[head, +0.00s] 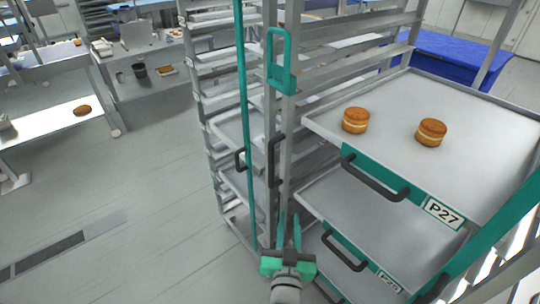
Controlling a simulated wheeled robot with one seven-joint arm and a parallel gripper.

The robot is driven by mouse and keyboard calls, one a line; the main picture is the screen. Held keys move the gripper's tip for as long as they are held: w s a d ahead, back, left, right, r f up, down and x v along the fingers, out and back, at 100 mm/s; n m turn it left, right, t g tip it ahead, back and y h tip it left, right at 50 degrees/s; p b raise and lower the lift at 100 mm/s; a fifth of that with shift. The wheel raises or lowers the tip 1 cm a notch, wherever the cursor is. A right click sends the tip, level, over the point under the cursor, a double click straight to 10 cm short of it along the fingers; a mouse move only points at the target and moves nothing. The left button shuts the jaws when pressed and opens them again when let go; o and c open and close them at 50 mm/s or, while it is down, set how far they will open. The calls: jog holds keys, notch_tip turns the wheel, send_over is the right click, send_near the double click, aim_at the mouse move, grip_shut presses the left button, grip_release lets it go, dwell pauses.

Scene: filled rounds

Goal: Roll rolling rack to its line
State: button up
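A tall metal rolling rack (284,120) with teal parts stands upright on the right, close in front of me. A teal latch-like loop (281,62) and a dark vertical handle (275,160) are on its near left post. My gripper (290,222) is in front of the lower part of this post, below the dark handle. Its two thin fingers point up and look apart, with nothing seen between them. Whether they touch the post I cannot tell. The rack's wheels are hidden. I cannot make out a clear floor line.
The top tray (440,95), marked P27, holds two filled rounds (356,120) (431,132). A lower tray (365,215) sits beneath it. A blue bin (440,58) stands behind. Benches (62,117) are at the left. The grey floor (150,180) at left is open, with a dark strip (50,255).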

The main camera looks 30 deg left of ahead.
aim_at(269, 154)
jog(key=w+a+r+n+y, duration=0.1)
jog(key=a+r, duration=0.1)
jog(key=r, duration=0.1)
jog(key=w+a+r+n+y, duration=0.1)
jog(key=a+r, duration=0.1)
jog(key=r, duration=0.1)
jog(key=w+a+r+n+g+y, duration=0.1)
jog(key=w+a+r, duration=0.1)
jog(key=a+r, duration=0.1)
jog(key=shift+a+r, duration=0.1)
jog(key=shift+r, duration=0.15)
jog(key=x, duration=1)
jog(key=shift+w+a, duration=0.25)
jog(key=shift+w, duration=0.05)
grip_shut()
dwell(0.5)
